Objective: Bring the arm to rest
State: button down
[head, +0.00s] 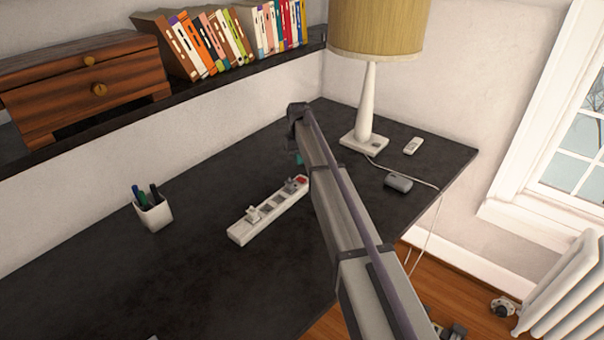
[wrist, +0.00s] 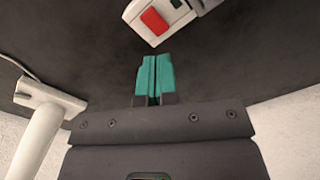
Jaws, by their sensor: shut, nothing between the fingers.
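My gripper (wrist: 154,78) has teal fingers that are shut with nothing between them in the wrist view. It points toward the dark desk top, near the end of the white power strip (wrist: 155,15) that carries a red switch. In the head view the gripper (head: 299,159) shows only as a bit of teal, mostly hidden behind my grey arm, just above the red-switch end of the power strip (head: 250,222). My arm reaches from the lower right across the desk. I cannot tell the exact gap between the fingertips and the desk.
A lamp (head: 366,110) stands behind my arm, with a remote (head: 412,146) and a grey box (head: 398,182) on its right. A pen cup (head: 153,214) stands at the left. A shelf with books (head: 205,45) and a wooden drawer box (head: 85,80) runs above. The desk's front left is largely clear.

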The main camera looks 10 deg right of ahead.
jog(key=shift+r, duration=0.15)
jog(key=shift+s, duration=0.1)
jog(key=s+m, duration=0.2)
jog(key=s, duration=3.9)
jog(key=shift+s, duration=0.35)
